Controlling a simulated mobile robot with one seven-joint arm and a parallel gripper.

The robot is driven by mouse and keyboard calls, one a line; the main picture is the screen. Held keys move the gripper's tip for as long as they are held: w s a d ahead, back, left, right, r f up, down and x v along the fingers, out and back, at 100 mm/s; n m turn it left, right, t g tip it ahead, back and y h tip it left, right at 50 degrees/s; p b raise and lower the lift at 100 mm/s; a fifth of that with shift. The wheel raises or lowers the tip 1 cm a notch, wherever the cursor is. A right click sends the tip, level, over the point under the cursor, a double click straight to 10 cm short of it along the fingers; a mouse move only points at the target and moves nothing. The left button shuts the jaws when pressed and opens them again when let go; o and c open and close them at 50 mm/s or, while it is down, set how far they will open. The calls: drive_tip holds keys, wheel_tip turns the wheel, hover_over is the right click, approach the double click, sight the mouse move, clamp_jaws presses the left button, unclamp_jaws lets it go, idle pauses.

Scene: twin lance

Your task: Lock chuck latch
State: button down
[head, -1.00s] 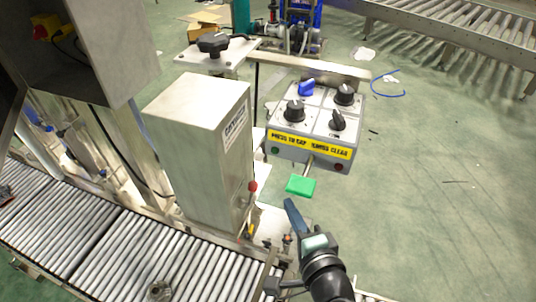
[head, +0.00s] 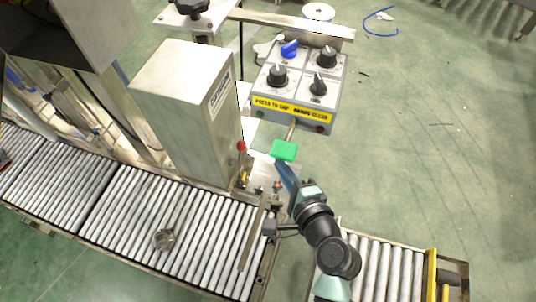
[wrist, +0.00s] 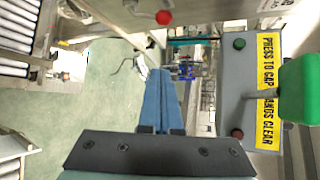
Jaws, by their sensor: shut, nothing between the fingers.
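A green paddle handle (head: 284,150) sticks out on a rod below the control box (head: 300,88). It looms large at the right of the wrist view (wrist: 300,89). A small lever with a red knob (head: 241,146) stands at the corner of the steel housing; a red knob also shows at the top of the wrist view (wrist: 164,17). I cannot tell which of these is the chuck latch. My gripper (head: 279,164), with blue fingers, is shut and empty. In the head view its tips appear just below the green handle; the wrist view shows them apart from it.
The tall steel housing (head: 185,110) stands left of my gripper. A roller conveyor (head: 120,215) runs below it, with a small metal part (head: 164,239) on the rollers. The box bears several knobs and a yellow label. Open green floor lies to the right.

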sight(241, 152)
drive_tip(key=x, duration=0.9)
drive_tip(key=s+a+p, duration=0.1)
drive_tip(key=a+r+p, duration=0.1)
drive_tip(key=a+p, duration=0.1)
drive_tip(key=shift+s+a+r, duration=0.15)
drive_tip(key=shift+s, duration=0.25)
drive_tip(key=shift+b, duration=0.5)
drive_tip(key=shift+s+n+t+b, duration=0.1)
drive_tip(key=shift+n+t+b, duration=0.3)
drive_tip(key=shift+b, duration=0.75)
